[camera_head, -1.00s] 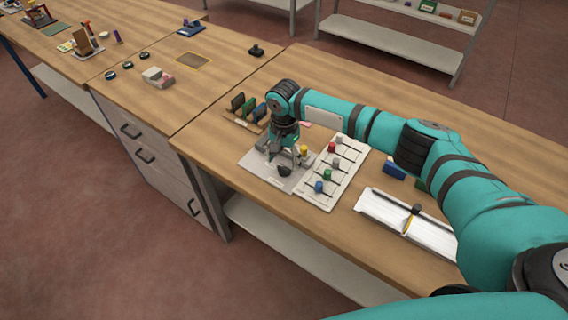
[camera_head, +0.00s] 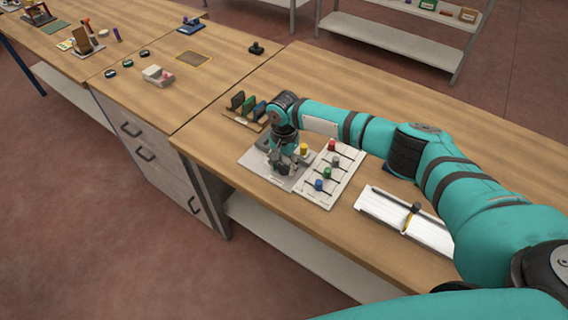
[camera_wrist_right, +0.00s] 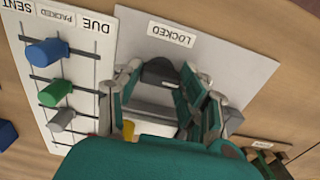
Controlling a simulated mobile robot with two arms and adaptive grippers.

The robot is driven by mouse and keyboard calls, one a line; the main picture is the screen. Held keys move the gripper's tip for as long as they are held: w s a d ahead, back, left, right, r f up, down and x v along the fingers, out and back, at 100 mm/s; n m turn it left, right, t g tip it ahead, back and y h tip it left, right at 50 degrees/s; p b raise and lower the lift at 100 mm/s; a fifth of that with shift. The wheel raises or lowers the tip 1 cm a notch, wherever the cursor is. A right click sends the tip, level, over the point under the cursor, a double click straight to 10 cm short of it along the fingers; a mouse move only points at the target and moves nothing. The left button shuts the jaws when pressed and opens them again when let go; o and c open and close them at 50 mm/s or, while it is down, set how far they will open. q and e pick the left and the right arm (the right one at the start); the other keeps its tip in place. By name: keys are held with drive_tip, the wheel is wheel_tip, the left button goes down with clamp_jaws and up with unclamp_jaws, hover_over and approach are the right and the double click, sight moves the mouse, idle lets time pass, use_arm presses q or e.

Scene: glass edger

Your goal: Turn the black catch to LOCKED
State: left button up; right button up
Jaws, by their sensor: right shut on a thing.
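The black catch (camera_wrist_right: 158,72) is a dark rounded knob on a pale grey plate (camera_wrist_right: 225,60). In the right wrist view it sits just below the white LOCKED label (camera_wrist_right: 171,34), between the fingertips. My right gripper (camera_wrist_right: 163,80) is shut on the catch, with a finger on each side. In the head view my right gripper (camera_head: 280,168) stands low over the plate (camera_head: 255,162) and hides the catch. How far the catch is turned cannot be told. My left gripper is not in view.
A white board with slots and coloured knobs (camera_head: 345,180) lies right beside the plate. A rack of dark, green and blue pieces (camera_head: 243,108) stands behind. A white ruled tray (camera_head: 385,210) lies at right. The tabletop (camera_head: 215,140) left of the plate is clear.

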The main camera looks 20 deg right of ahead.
drive_tip(key=shift+c, duration=0.3)
drive_tip(key=shift+s+r+n+p, duration=0.1)
drive_tip(key=shift+n+p, duration=0.9)
drive_tip(key=shift+p, duration=0.05)
drive_tip(key=shift+n+p, duration=0.45)
drive_tip(key=shift+n, duration=1.35)
drive_tip(key=n+p, duration=0.1)
drive_tip(key=n, duration=1.1)
drive_tip(key=shift+p, duration=0.3)
drive_tip(key=shift+n, duration=0.3)
drive_tip(key=o, duration=1.2)
drive_tip(key=shift+c, duration=0.2)
